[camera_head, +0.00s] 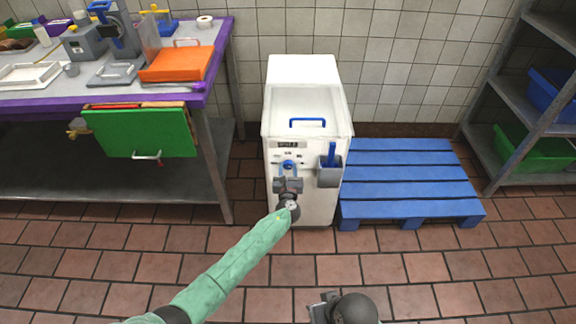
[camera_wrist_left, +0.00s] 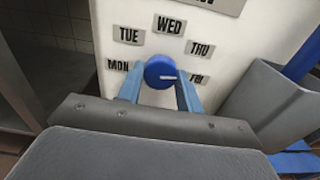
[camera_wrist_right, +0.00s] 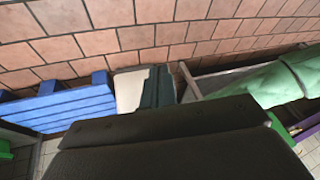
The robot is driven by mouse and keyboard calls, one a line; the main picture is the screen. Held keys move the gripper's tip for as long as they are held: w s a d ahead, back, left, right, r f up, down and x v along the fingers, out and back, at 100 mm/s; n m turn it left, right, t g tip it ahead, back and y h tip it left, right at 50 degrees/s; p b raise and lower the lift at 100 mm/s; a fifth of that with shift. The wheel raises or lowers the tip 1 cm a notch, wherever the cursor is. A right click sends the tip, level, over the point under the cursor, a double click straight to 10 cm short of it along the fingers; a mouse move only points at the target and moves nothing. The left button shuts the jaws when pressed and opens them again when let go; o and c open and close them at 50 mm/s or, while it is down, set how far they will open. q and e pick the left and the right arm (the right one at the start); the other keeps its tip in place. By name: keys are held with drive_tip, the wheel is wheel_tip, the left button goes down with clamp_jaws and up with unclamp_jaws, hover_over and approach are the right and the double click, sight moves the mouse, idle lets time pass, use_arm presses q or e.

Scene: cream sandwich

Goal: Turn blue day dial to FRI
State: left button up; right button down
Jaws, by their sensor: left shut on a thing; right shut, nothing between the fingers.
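The blue day dial (camera_wrist_left: 158,70) is on the front of a white machine (camera_head: 308,115). In the left wrist view its white pointer mark points right, slightly downward, towards the FRI label (camera_wrist_left: 197,79). The MON (camera_wrist_left: 118,65), TUE (camera_wrist_left: 129,35), WED (camera_wrist_left: 169,25) and THU (camera_wrist_left: 200,49) labels sit around it. My left gripper (camera_head: 288,174) is shut on the dial, one blue finger on each side. My right gripper (camera_head: 328,306) is low at the bottom of the head view, away from the machine, shut and empty; its fingertips are hard to make out.
A grey holder (camera_head: 330,174) with a blue-handled tool is on the machine's front, right of the dial. A blue pallet (camera_head: 405,180) lies right of the machine. A purple-edged table (camera_head: 210,75) with a green board (camera_head: 140,133) stands left. The tiled floor in front is clear.

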use_arm(q)
drive_tip(key=shift+s+f+m+p, duration=0.15)
drive_tip(key=shift+m+p, duration=1.15)
drive_tip(key=shift+m, duration=0.7)
use_arm(e)
drive_tip(key=s+d+r+g+h, duration=0.1)
drive_tip(key=d+r, duration=0.3)
drive_tip(key=shift+s+r, duration=0.2)
drive_tip(key=shift+r, duration=0.05)
drive_tip(key=shift+d, duration=0.1)
use_arm(q)
drive_tip(key=o, duration=1)
drive_tip(key=shift+s+b, duration=0.35)
drive_tip(key=shift+s, duration=3.45)
use_arm(e)
drive_tip(key=shift+w+a+f, duration=0.25)
drive_tip(key=shift+a+f, duration=0.25)
drive_tip(key=shift+f, duration=0.2)
drive_tip(key=shift+s+r, duration=0.1)
drive_tip(key=shift+r, duration=0.1)
